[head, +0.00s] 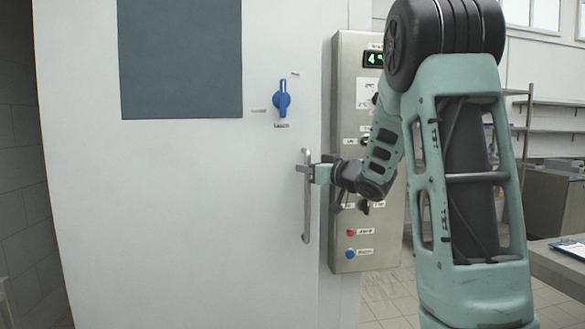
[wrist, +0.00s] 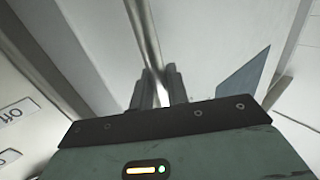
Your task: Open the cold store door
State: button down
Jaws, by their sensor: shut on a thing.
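The cold store door (head: 190,200) is a large pale panel with a dark grey window at its top; it fills the left half of the head view. Its vertical metal handle (head: 306,215) is near the door's right edge, and a blue latch knob (head: 283,100) is above it, pointing upright. My gripper (head: 308,170) is shut on the upper part of the handle, reaching in from the right. In the wrist view the bar of the handle (wrist: 147,35) runs down between the two dark fingers (wrist: 159,88). The exact finger contact is small in the head view.
A steel control box (head: 352,255) with a green display, a red button and a blue button stands just right of the door edge, behind my arm. Shelves (head: 560,115) and a counter with a clipboard (head: 568,248) are at the right. Tiled floor shows between.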

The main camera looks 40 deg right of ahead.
jog(key=shift+s+d, duration=0.2)
jog(key=shift+d, duration=0.1)
jog(key=c, duration=1.4)
grip_release()
jog(key=shift+c, duration=0.2)
jog(key=s+b, duration=0.1)
jog(key=s, duration=1.6)
jog(key=shift+s+a+b, duration=0.15)
jog(key=shift+a+b, duration=0.2)
jog(key=shift+a, duration=0.05)
